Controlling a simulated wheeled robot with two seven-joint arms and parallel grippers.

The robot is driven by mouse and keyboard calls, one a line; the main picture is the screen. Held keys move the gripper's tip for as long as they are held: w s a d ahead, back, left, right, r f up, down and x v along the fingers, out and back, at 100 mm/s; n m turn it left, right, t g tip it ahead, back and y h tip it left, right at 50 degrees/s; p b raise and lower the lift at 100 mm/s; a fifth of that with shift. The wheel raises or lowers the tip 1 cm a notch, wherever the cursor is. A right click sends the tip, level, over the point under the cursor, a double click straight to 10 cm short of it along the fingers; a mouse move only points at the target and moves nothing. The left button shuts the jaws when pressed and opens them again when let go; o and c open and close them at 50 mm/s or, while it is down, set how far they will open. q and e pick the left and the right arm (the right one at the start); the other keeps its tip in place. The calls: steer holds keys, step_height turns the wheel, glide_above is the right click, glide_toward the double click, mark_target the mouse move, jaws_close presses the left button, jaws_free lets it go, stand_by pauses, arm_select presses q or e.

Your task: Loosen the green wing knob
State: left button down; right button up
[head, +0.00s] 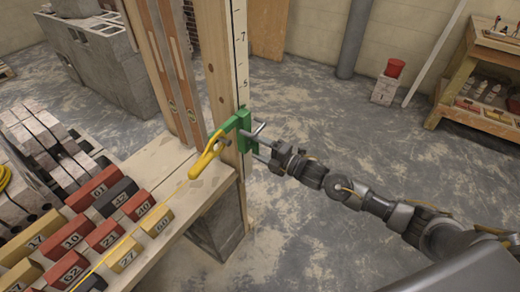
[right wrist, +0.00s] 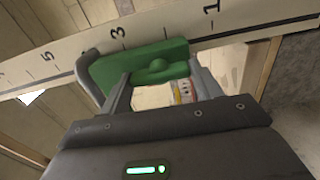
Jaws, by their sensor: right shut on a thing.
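A green clamp (head: 244,132) sits on the upright wooden post with the numbered scale, with grey bars at its side. In the right wrist view its green body (right wrist: 112,72) lies against the scale, with a bent grey bar at the left. The green wing knob (right wrist: 158,70) shows there as a rounded hub with low wings between my fingers. My right gripper (head: 264,152) reaches the clamp from the right; it also shows in the right wrist view (right wrist: 160,84), shut on the knob. The knob is not clear in the head view. My left gripper is out of view.
A yellow line holder (head: 206,160) hangs at the clamp, its string running over the numbered bricks (head: 103,233) on the plank. Grey blocks (head: 85,60) stand behind. A shelf (head: 478,85) is at the far right.

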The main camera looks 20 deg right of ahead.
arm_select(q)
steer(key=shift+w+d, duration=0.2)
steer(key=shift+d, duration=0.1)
arm_select(e)
steer(key=shift+d, duration=0.1)
steer(key=o, duration=1)
